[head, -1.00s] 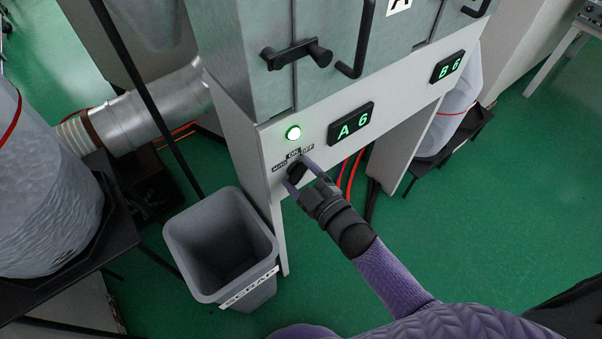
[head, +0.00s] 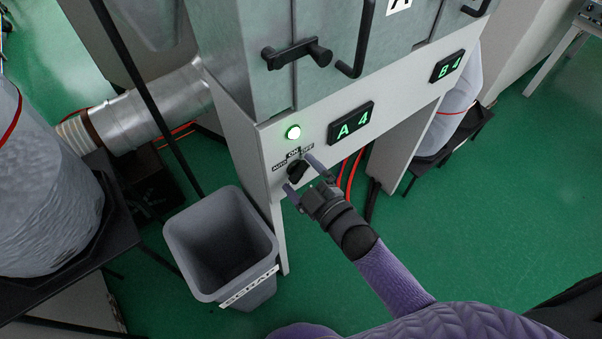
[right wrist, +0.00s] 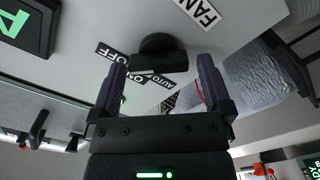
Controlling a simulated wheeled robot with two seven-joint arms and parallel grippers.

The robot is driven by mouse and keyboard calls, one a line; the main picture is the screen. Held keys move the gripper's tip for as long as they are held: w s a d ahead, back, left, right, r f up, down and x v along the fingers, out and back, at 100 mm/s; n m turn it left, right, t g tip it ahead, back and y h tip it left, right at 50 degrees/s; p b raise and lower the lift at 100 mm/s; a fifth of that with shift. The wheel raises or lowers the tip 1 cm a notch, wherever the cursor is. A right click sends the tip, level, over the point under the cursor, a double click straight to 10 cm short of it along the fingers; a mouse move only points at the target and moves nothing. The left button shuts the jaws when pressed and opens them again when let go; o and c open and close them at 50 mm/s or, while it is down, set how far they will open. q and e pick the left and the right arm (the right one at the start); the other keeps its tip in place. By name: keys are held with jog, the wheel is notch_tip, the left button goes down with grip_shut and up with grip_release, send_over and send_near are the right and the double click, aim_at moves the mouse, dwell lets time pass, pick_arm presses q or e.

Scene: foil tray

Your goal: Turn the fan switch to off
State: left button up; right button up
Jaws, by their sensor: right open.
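The fan switch is a black knob (head: 295,170) on the light front panel, under small labels AUTO, ON and OFF. It also shows in the right wrist view (right wrist: 160,56), beside the same labels and a FAN plate (right wrist: 198,9). My right gripper (head: 302,177) is open in front of the knob, one purple finger on each side in the picture. A gap to each finger shows in the right wrist view. Which label the knob points to is hard to tell. My left gripper is not in view.
A lit green lamp (head: 293,132) and displays reading A 4 (head: 351,124) and B 4 (head: 447,67) are on the machine. A grey scrap bin (head: 221,247) stands below left of the panel. Red hoses (head: 354,172) hang behind it. Green floor (head: 500,215) is clear at right.

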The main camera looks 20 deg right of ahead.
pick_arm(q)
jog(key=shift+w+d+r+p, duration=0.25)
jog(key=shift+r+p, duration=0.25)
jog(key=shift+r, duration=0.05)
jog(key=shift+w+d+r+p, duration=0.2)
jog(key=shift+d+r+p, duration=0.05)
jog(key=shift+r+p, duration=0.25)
pick_arm(e)
jog(key=v, duration=0.9)
jog(key=shift+s, duration=0.25)
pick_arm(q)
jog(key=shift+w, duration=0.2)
pick_arm(e)
jog(key=shift+d, duration=0.1)
